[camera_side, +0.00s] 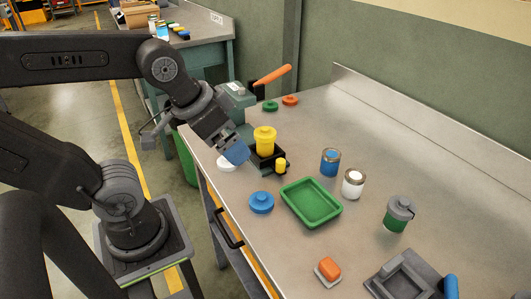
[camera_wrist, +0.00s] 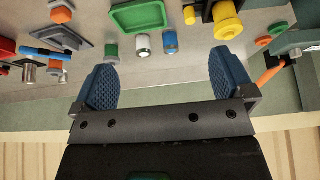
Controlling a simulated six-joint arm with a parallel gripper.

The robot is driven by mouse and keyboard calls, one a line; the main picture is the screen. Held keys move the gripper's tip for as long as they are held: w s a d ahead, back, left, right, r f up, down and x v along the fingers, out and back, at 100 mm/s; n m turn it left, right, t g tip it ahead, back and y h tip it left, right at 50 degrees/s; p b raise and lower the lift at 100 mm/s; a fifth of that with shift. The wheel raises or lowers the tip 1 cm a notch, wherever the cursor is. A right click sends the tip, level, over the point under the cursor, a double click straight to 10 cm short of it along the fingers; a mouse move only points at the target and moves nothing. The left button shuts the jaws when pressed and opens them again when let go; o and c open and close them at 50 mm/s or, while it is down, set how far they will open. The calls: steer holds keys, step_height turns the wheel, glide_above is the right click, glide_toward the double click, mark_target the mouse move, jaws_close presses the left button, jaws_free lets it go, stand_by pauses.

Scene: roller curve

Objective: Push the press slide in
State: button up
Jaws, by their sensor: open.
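The press (camera_side: 238,97) is a grey-green body with a raised orange lever (camera_side: 272,75), at the back end of the bench. Its black slide (camera_side: 262,160) sticks out at the front, with a yellow jar (camera_side: 264,138) standing upright on it and a small yellow knob (camera_side: 281,165) at its front end. In the wrist view, the yellow jar (camera_wrist: 228,22) and yellow knob (camera_wrist: 190,15) show near the top edge. My gripper (camera_side: 237,152) is just left of the slide; whether it touches is unclear. Its blue fingers (camera_wrist: 161,62) are apart and empty.
A white lid (camera_side: 226,163) and blue knobbed lid (camera_side: 261,202) lie near the bench edge. A green tray (camera_side: 311,202), blue jar (camera_side: 330,162) and white jar (camera_side: 353,183) stand right of the slide. Green and orange rings (camera_side: 290,100) lie behind. The bench's back right is clear.

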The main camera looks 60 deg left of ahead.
steer(key=shift+w+r, duration=0.1)
steer(key=shift+w, duration=0.05)
steer(key=shift+c, duration=1.2)
steer(key=w+a+m+g, duration=0.1)
steer(key=w+m, duration=0.2)
steer(key=w+a+m+g, duration=0.1)
steer(key=w+m, duration=0.2)
steer(key=w+m+g, duration=0.1)
steer(key=w+m, duration=0.2)
steer(key=shift+a+m, duration=0.4)
steer(key=c, duration=0.7)
steer(key=shift+o, duration=0.2)
steer(key=m+g, duration=0.3)
steer(key=m, duration=0.5)
glide_above(281, 160)
step_height(281, 160, down, 3)
step_height(281, 160, down, 14)
steer(key=shift+f, duration=0.2)
jaws_close()
steer(key=shift+a, duration=0.1)
